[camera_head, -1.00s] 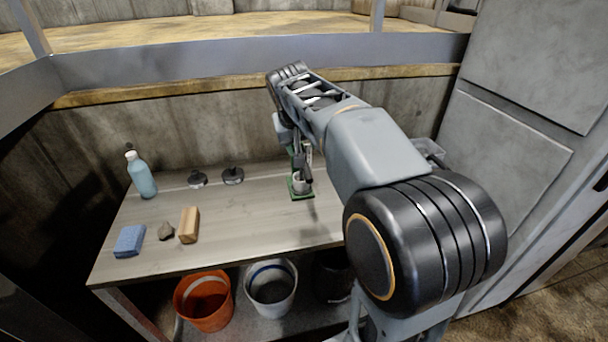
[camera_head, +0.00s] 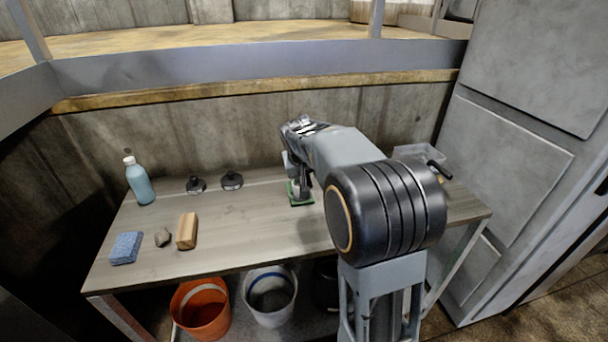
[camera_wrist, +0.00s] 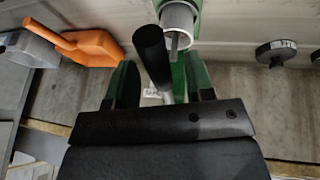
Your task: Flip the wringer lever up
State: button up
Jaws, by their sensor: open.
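A green-based fixture (camera_head: 301,199) with a pale cylinder stands near the back of the workbench. In the wrist view its white cylinder (camera_wrist: 178,17) shows at the top, with a lever carrying a thick black grip (camera_wrist: 152,52) and a thin metal rod below it. I take this to be the wringer lever. My gripper (camera_wrist: 161,80) is open, its two green-faced fingers on either side of the lever. I cannot tell whether either finger touches it. In the head view my arm reaches down to the fixture and hides much of it and the fingers.
A blue bottle (camera_head: 140,182), two black discs (camera_head: 231,180), a blue sponge (camera_head: 126,248), a stone (camera_head: 162,237) and a wooden block (camera_head: 187,231) occupy the bench's left. A clear bin (camera_head: 418,153) stands right. An orange tool (camera_wrist: 88,46) shows in the wrist view. Buckets (camera_head: 201,307) stand below.

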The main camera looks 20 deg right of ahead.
jog(key=shift+f, duration=0.1)
jog(key=shift+c, duration=0.4)
grip_shut()
